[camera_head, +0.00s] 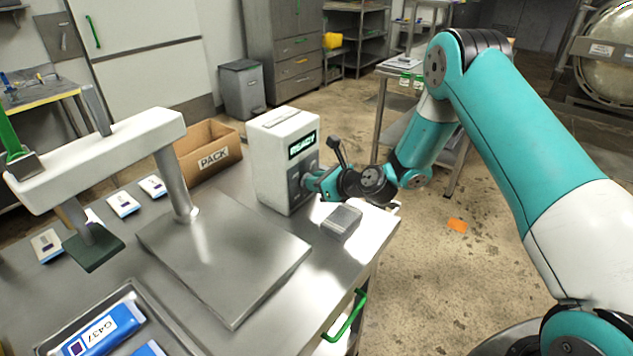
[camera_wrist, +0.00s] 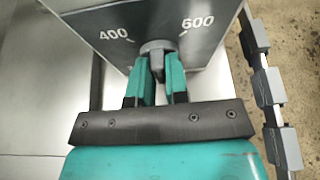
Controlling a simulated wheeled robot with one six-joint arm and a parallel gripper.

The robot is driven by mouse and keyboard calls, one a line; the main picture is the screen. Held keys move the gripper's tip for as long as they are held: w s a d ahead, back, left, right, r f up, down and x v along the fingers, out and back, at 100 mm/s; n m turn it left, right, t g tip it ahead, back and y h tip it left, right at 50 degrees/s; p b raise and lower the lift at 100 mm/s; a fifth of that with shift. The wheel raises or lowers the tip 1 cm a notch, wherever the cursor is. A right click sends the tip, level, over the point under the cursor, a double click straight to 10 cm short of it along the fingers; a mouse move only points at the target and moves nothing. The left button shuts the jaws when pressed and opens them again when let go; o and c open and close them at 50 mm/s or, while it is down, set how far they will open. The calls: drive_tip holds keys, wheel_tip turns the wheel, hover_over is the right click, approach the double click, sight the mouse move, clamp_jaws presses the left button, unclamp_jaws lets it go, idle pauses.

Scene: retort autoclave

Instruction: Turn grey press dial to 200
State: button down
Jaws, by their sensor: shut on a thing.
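The grey press dial (camera_wrist: 157,47) is on the dark scale panel of a white control box (camera_head: 268,155). In the wrist view the numbers 400 and 600 show on the scale to either side of the dial; 200 is out of sight. My gripper (camera_wrist: 160,75) is shut on the dial, with its teal fingers on both sides of it. In the head view my gripper (camera_head: 318,181) reaches the box's front from the right and hides most of the dial. The box has a lit green display (camera_head: 302,145), which seems to read READY.
The press (camera_head: 120,150) with its flat metal plate stands left of the box. A small grey block (camera_head: 342,221) lies on the table below my gripper. A cardboard PACK box (camera_head: 208,153) stands behind. A tray with blue pouches (camera_head: 105,330) is at the front left.

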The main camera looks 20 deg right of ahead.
drive_tip(key=n, duration=0.1)
drive_tip(key=n+t+h+b, duration=0.1)
drive_tip(key=n, duration=0.1)
drive_tip(key=shift+s+a+f+h+b, duration=0.15)
drive_tip(key=shift+a+h+b, duration=0.1)
drive_tip(key=shift+h+b, duration=0.15)
drive_tip(key=n+b, duration=0.1)
drive_tip(key=n+t+h+b, duration=0.1)
drive_tip(key=n+t+b, duration=0.1)
drive_tip(key=shift+s+a+f+n, duration=0.1)
drive_tip(key=shift+a+f+n, duration=0.05)
drive_tip(key=shift+f+n, duration=0.15)
drive_tip(key=n+b, duration=0.1)
drive_tip(key=b, duration=0.1)
drive_tip(key=n+t+b, duration=0.1)
drive_tip(key=b, duration=0.1)
drive_tip(key=n+t+b, duration=0.1)
drive_tip(key=n+b, duration=0.1)
drive_tip(key=shift+f+h+b, duration=0.3)
drive_tip(key=shift+h, duration=0.1)
drive_tip(key=n+b, duration=0.1)
drive_tip(key=b, duration=0.1)
drive_tip(key=shift+t+b, duration=0.35)
drive_tip(key=shift+t, duration=0.05)
drive_tip(key=shift+r+n+b, duration=0.1)
drive_tip(key=shift+n+b, duration=0.35)
drive_tip(key=shift+n, duration=0.05)
drive_tip(key=shift+r+t, duration=0.1)
drive_tip(key=shift+t, duration=0.2)
